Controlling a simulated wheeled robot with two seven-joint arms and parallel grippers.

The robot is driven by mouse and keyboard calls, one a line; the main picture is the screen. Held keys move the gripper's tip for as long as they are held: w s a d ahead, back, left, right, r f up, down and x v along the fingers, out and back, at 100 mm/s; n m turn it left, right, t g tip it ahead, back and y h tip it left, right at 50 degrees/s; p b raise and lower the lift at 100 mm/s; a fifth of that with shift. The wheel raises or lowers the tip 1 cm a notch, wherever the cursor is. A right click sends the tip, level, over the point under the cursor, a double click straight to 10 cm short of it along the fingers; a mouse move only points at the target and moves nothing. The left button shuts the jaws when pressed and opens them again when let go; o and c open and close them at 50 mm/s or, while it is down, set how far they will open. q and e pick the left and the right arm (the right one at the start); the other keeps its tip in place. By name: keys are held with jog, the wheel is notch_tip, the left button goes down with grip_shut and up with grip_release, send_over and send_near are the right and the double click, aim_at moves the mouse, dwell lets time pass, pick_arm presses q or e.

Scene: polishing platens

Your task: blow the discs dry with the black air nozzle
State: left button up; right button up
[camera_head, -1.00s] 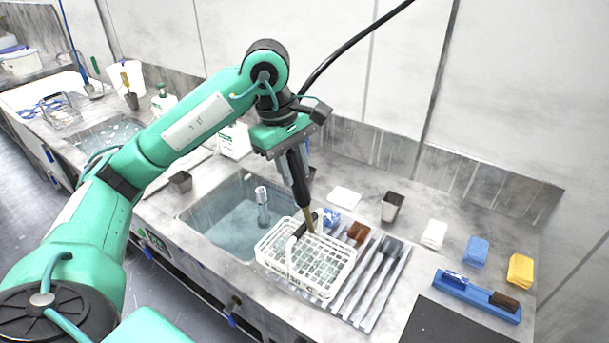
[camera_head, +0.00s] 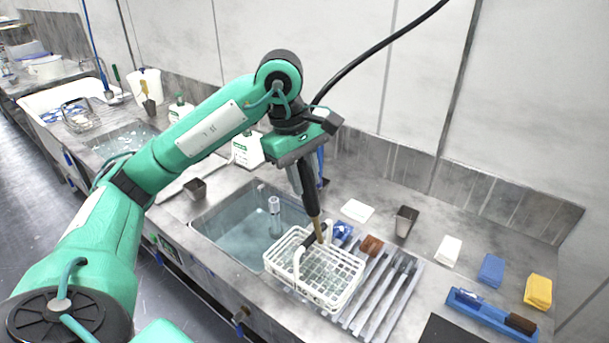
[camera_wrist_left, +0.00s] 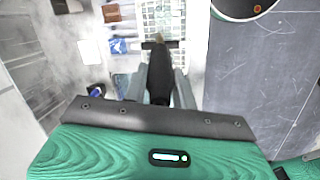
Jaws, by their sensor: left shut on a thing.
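My left gripper (camera_head: 304,178) is shut on the black air nozzle (camera_head: 311,203), which points down with its brass tip (camera_head: 318,230) over the back edge of a white wire basket (camera_head: 350,292). A black hose runs up from it to the top right. The discs look like pale round shapes in the basket, too small to make out singly. In the left wrist view the nozzle (camera_wrist_left: 160,72) sits between the fingers, with the basket (camera_wrist_left: 163,8) beyond it. My right gripper is not in view.
The water-filled sink (camera_head: 225,235) lies left of the basket. A ribbed drain rack (camera_head: 385,305) is to its right. A dark cup (camera_head: 405,221), a white sponge (camera_head: 447,250), a blue sponge (camera_head: 491,270), a yellow sponge (camera_head: 538,291) and a blue tray (camera_head: 485,315) stand further right.

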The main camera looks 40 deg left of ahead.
pick_arm(q)
jog(key=shift+r, duration=0.1)
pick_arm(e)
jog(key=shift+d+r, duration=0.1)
